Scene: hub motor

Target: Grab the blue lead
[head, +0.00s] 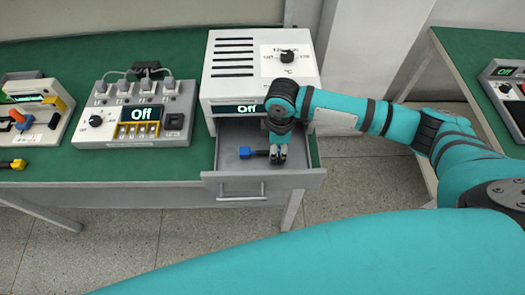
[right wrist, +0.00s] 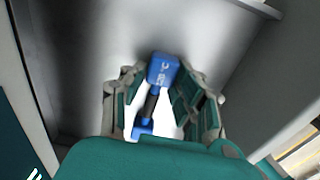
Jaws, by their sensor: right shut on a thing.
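The blue lead (head: 246,153) lies in the open drawer, with its blue end sticking out to the left of my right gripper (head: 278,156). In the right wrist view the lead (right wrist: 162,69) shows a blue plug, a dark middle and a second blue part. There my right gripper (right wrist: 160,95) has a finger on each side of the lead and is shut on it. The gripper is low inside the drawer and hides part of the lead in the head view. My left gripper is not in view.
A yellow-and-black lead (head: 12,164) lies at the far left. The drawer walls are close around the gripper.

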